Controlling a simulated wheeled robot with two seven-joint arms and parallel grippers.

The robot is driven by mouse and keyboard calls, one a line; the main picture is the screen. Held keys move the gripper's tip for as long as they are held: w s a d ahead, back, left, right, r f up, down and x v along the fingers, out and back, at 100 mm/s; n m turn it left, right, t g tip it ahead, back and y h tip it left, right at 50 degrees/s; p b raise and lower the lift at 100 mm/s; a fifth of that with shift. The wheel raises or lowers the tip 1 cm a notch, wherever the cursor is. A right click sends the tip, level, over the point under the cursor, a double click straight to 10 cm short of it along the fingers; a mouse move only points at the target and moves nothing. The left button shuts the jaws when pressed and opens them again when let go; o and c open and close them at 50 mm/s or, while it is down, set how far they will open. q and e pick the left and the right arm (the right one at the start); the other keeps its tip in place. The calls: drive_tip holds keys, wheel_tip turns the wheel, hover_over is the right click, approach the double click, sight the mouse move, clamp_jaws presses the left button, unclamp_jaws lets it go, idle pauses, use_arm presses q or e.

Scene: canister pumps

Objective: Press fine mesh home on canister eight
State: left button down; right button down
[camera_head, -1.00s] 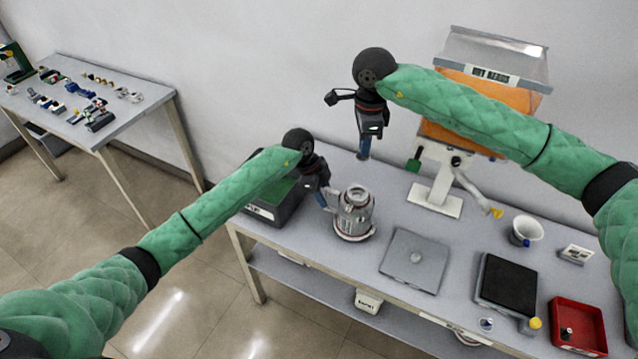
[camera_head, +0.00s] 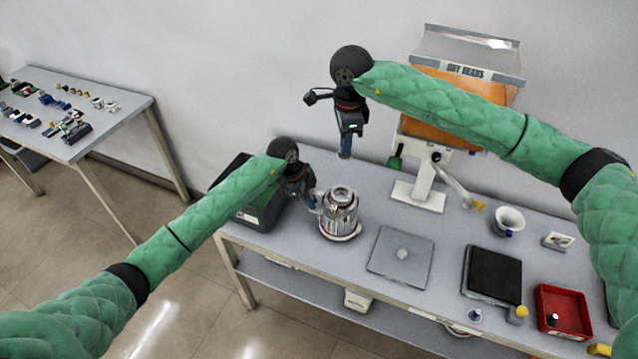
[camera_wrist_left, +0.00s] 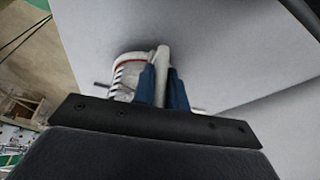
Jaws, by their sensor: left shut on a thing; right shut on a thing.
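A silver metal canister (camera_head: 341,213) with dark and red bands stands upright near the left end of the grey workbench (camera_head: 440,250). My left gripper (camera_head: 313,203) is at its left side, shut on its pale handle. In the left wrist view the blue fingers (camera_wrist_left: 163,88) close around the light handle (camera_wrist_left: 161,62), beside the canister body (camera_wrist_left: 130,75). My right gripper (camera_head: 345,150) is shut, pointing down, raised behind the canister and apart from it. What it holds is too small to make out. I cannot identify the fine mesh or read a canister number.
A dark box (camera_head: 258,212) sits left of the canister. A grey plate with a knob (camera_head: 400,253), a black pad (camera_head: 493,275) and a red tray (camera_head: 563,310) lie to the right. An orange hopper stand (camera_head: 440,125) is behind. A side table (camera_head: 75,140) holds small parts.

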sight(344, 159)
drive_tip(key=f+n, duration=0.1)
drive_tip(key=f, duration=0.1)
drive_tip(key=d+f+n, duration=0.1)
drive_tip(key=f, duration=0.1)
drive_tip(key=shift+s, duration=0.15)
drive_tip(key=shift+a+f+n, duration=0.1)
drive_tip(key=shift+f+n, duration=0.3)
drive_tip(key=shift+n, duration=0.3)
drive_tip(key=shift+a+f+n, duration=0.15)
drive_tip(key=shift+a+n, duration=0.05)
drive_tip(key=shift+n, duration=0.4)
drive_tip(key=shift+a+n, duration=0.25)
drive_tip(key=shift+n, duration=1.15)
drive_tip(key=shift+f, duration=0.2)
drive_tip(key=shift+f, duration=3.85)
drive_tip(key=shift+f, duration=1.25)
